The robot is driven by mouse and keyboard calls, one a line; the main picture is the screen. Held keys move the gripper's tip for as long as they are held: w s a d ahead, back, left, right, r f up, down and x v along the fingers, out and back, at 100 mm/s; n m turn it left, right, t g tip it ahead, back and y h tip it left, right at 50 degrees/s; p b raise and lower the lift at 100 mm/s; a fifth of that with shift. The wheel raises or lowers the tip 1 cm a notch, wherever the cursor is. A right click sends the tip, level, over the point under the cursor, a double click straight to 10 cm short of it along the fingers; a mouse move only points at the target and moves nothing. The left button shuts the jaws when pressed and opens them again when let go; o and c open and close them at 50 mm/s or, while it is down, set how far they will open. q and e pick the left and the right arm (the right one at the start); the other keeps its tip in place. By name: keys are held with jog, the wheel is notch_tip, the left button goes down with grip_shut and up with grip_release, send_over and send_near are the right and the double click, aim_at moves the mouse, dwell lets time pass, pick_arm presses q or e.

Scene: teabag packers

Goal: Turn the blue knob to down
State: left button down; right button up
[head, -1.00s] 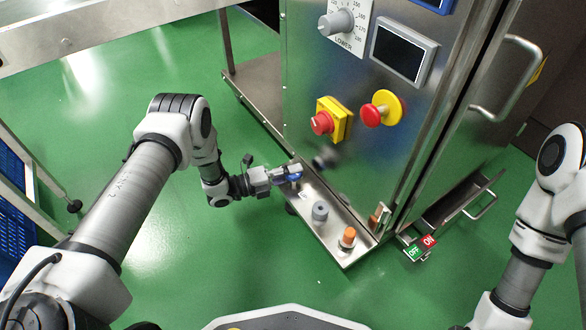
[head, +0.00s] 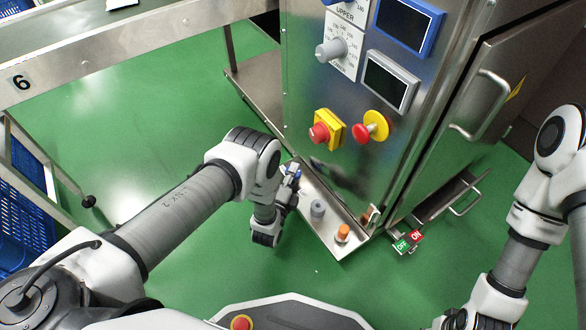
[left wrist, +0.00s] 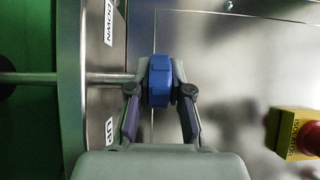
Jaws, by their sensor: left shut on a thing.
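The blue knob (left wrist: 160,82) sits on a metal panel in the left wrist view, with a "DOWN" label (left wrist: 109,20) above and a "UP" label (left wrist: 109,130) below, both rotated. My left gripper (left wrist: 162,76) is shut on it, with one finger on each side. In the head view my left gripper (head: 291,182) is at the left end of the low metal ledge, and only a little blue of the knob (head: 294,170) shows there. I cannot tell which way the knob is set. My right arm is at the right edge; its gripper is out of view.
A grey knob (head: 317,209) and an orange knob (head: 343,232) stand on the ledge (head: 325,238). Above are a red-and-yellow switch (head: 325,130) and an emergency stop (head: 372,127). A drawer (head: 450,195) sticks out at right. Green floor (head: 180,265) is free at left.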

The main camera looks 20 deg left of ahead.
pick_arm(q)
jog(key=n+y, duration=0.2)
jog(key=y, duration=0.2)
jog(key=shift+d+n, duration=0.15)
jog(key=shift+n, duration=0.25)
jog(key=shift+w+n+g+y+b, duration=0.1)
jog(key=shift+n+g+y+b, duration=0.3)
jog(key=shift+y, duration=0.6)
jog(key=shift+n+g+y+b, duration=0.1)
jog(key=shift+n+g+y, duration=0.3)
jog(key=shift+n+y, duration=0.5)
jog(key=shift+y, duration=0.3)
jog(key=c, duration=1.1)
grip_release()
